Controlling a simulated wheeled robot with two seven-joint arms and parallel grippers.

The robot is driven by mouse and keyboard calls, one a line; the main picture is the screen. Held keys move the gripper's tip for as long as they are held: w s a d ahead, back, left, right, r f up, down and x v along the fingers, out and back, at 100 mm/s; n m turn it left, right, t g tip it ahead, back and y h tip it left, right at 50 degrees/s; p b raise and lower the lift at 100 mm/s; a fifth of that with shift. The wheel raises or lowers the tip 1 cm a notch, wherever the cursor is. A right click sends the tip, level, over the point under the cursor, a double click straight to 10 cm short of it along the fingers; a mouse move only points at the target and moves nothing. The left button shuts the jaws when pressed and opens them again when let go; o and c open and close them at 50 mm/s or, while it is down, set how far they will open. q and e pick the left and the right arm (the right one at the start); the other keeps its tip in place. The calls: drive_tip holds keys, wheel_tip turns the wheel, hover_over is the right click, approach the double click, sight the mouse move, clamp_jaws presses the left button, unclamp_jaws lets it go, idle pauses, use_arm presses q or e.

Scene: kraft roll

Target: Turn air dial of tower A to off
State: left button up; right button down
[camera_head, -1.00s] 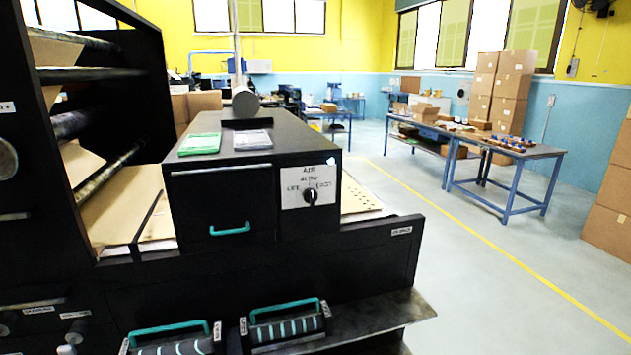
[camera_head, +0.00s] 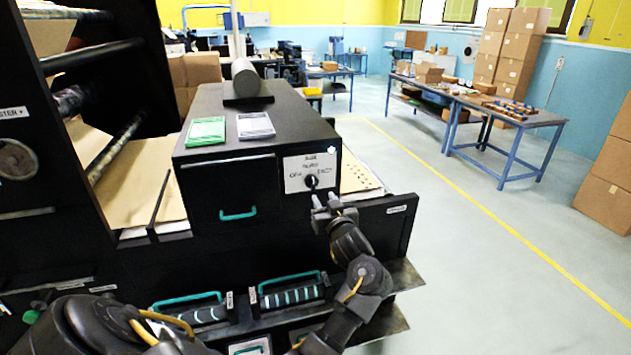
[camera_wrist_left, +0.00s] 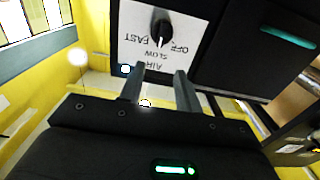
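The air dial (camera_head: 311,181) is a black round knob with a pale pointer line on a white label plate (camera_head: 296,165), on the front of the black box. In the left wrist view the dial (camera_wrist_left: 162,30) shows upside down, with OFF, SLOW and FAST printed around it. My left gripper (camera_head: 327,205) is just below and in front of the dial. In the left wrist view its two fingers (camera_wrist_left: 160,80) are apart with nothing between them, and the dial is beyond the tips. My right gripper is not in view.
A black drawer with a teal handle (camera_head: 238,215) is left of the dial. A green pad (camera_head: 205,132) and a grey pad (camera_head: 255,126) lie on the box. Open floor (camera_head: 470,270) lies to the right.

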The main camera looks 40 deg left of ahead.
sight(314, 180)
use_arm(q)
drive_tip(key=p+x, duration=0.2)
drive_tip(key=x, duration=0.6)
drive_tip(key=shift+w+a+p, duration=0.2)
drive_tip(key=shift+a+p, duration=0.15)
drive_tip(key=shift+w+a, duration=0.4)
drive_tip(key=shift+a, duration=0.15)
drive_tip(key=shift+c, duration=0.2)
clamp_jaws()
drive_tip(key=shift+w+d+f, duration=0.1)
